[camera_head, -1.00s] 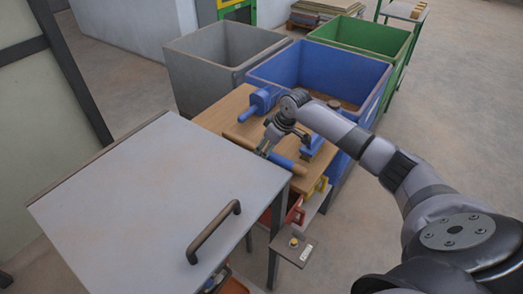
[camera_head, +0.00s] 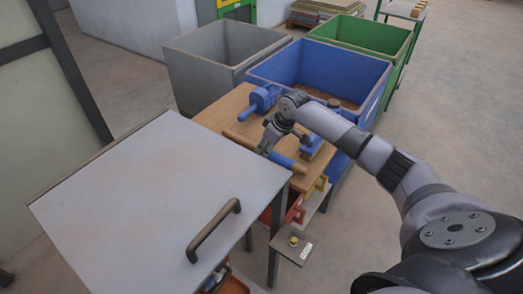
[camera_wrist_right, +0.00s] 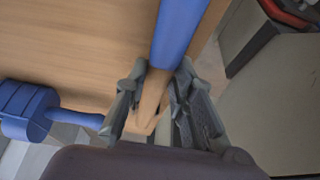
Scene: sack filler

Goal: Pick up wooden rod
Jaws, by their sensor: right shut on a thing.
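The wooden rod (camera_head: 287,162) has a blue middle section and bare wood ends. It lies across the small wooden table, and I cannot tell whether it touches the top. My right gripper (camera_head: 264,149) is shut on the rod between its blue section and its left end. In the right wrist view the bare wood of the rod (camera_wrist_right: 151,103) sits between the two fingers of the right gripper (camera_wrist_right: 158,85), with the blue section beyond them. My left gripper is not in view.
A blue tool (camera_head: 262,100) and a blue block (camera_head: 312,146) are on the wooden table (camera_head: 215,118). A grey-topped cabinet (camera_head: 130,210) with a dark handle stands at the front left. Grey (camera_head: 190,75), blue (camera_head: 350,75) and green (camera_head: 385,38) bins stand behind.

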